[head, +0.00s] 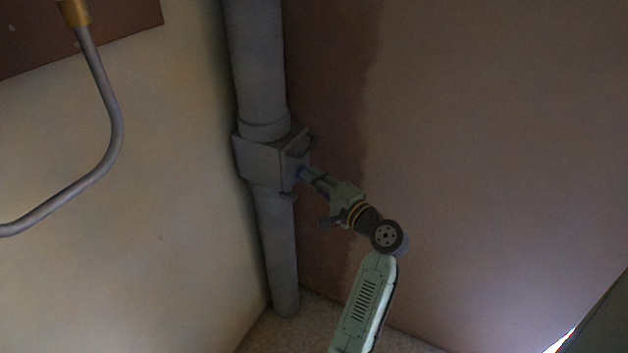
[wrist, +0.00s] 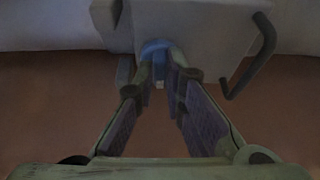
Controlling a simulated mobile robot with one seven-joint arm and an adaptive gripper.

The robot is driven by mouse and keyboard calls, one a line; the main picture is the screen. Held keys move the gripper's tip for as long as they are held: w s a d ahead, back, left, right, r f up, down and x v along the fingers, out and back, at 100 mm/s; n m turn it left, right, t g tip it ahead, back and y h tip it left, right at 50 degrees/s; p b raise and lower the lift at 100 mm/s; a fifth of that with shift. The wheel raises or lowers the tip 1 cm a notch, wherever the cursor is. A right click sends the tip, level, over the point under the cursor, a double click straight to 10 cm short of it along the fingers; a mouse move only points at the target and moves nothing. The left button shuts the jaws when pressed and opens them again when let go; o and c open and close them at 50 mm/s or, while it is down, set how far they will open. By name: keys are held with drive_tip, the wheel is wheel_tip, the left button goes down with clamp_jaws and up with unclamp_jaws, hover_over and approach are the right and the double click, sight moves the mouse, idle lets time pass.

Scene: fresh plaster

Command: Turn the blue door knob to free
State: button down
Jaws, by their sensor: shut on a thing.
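The blue door knob (wrist: 154,48) shows in the wrist view between the tips of my gripper (wrist: 159,80), on the face of a grey box (wrist: 190,25). My gripper is shut on the knob, one finger on each side, and the fingers hide part of it. In the head view, the knob (head: 300,173) is a small blue patch at the right face of the grey box (head: 265,160). My gripper (head: 308,174) reaches it from the lower right. The knob's turn angle cannot be told.
A dark bent handle (wrist: 253,60) sticks out of the box close to the right of my gripper in the wrist view. A thick grey pipe (head: 256,70) runs above and below the box. A bent thin pipe (head: 112,125) is on the left wall. The right wall is bare.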

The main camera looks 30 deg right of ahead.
drive_tip(key=shift+w+f+b, duration=0.1)
drive_tip(key=shift+f+b, duration=0.1)
drive_tip(key=shift+b, duration=0.15)
drive_tip(key=n+y+b, duration=0.3)
drive_tip(key=n+b, duration=0.4)
drive_tip(key=b, duration=0.3)
drive_tip(key=n+t+y+b, duration=0.1)
drive_tip(key=n+y+b, duration=0.1)
drive_tip(key=n+b, duration=0.5)
drive_tip(key=n+y+b, duration=0.3)
drive_tip(key=n+b, duration=0.5)
drive_tip(key=b, duration=0.7)
drive_tip(key=shift+w+d+f+t+y, duration=0.2)
drive_tip(key=shift+w+d+t+y, duration=0.1)
drive_tip(key=shift+w+t, duration=0.1)
drive_tip(key=shift+n+b, duration=0.3)
drive_tip(key=c, duration=1.7)
unclamp_jaws()
drive_tip(key=shift+a, duration=0.1)
drive_tip(key=shift+o, duration=0.2)
drive_tip(key=shift+s, duration=0.2)
